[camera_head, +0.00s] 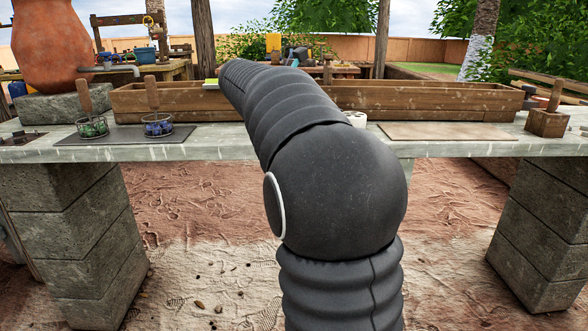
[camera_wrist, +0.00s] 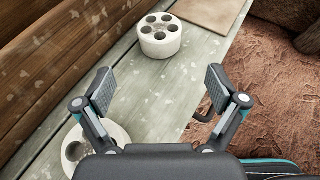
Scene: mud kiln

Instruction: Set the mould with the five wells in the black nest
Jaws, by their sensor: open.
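A white round mould with dark wells in its top, which look like five (camera_wrist: 160,38), stands upright on the bench in the wrist view. Part of it shows beside my arm in the head view (camera_head: 356,119). A second white round piece (camera_wrist: 112,134) with holes lies at the lower left, partly hidden by my gripper. My gripper (camera_wrist: 162,92) is open and empty, its fingers apart, short of the five-well mould. In the head view my arm hides my gripper. I cannot make out the black nest for certain.
The pale bench (camera_head: 230,142) has a long wooden trough (camera_head: 430,97) along its back. A tan board (camera_head: 450,131) lies right of the mould. A dark mat (camera_head: 100,140) at left holds two wire baskets (camera_head: 158,126). A wooden block (camera_head: 545,123) with a handle stands far right.

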